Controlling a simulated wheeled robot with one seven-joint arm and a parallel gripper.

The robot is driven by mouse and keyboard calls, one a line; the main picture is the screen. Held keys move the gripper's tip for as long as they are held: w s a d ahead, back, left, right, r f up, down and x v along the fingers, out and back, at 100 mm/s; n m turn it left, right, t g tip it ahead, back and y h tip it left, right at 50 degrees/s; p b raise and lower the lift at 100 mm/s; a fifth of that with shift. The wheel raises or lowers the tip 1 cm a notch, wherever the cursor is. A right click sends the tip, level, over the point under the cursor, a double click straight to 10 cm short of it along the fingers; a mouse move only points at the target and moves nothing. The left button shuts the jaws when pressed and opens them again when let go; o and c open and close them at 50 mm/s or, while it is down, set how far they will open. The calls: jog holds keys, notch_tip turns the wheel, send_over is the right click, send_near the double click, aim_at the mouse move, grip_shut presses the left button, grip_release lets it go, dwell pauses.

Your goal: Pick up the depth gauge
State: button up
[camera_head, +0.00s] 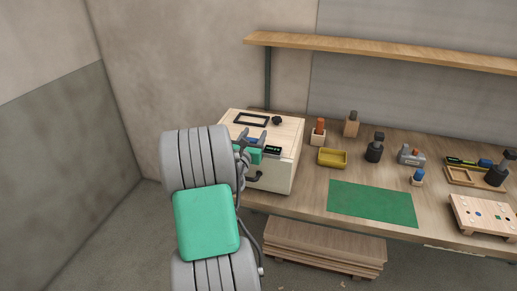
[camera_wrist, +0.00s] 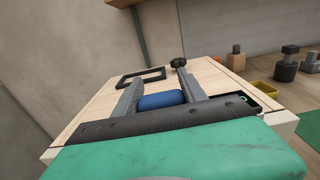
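My gripper (camera_wrist: 160,72) is over the top of a pale wooden-topped box; in the head view the gripper (camera_head: 252,138) is partly hidden by my wrist. Its two grey fingers stand apart, and a rounded blue piece (camera_wrist: 161,100) shows between them, its near side hidden by the gripper's dark bar. I cannot tell whether the fingers touch it. A dark piece with a small green-lit display (camera_head: 273,149) lies by the box's front edge, just right of the gripper, and shows in the wrist view (camera_wrist: 266,93). The blue piece and display may belong to the depth gauge; their joining is hidden.
The box (camera_head: 285,172) also carries a black square frame (camera_head: 252,119) and a black knob (camera_head: 277,120). On the bench are a yellow bin (camera_head: 332,158), a green mat (camera_head: 372,204), several dark tools and a tray (camera_head: 467,177). A shelf (camera_head: 390,50) runs above.

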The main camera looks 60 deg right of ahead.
grip_shut()
dwell(0.3)
jog(key=shift+r, duration=0.1)
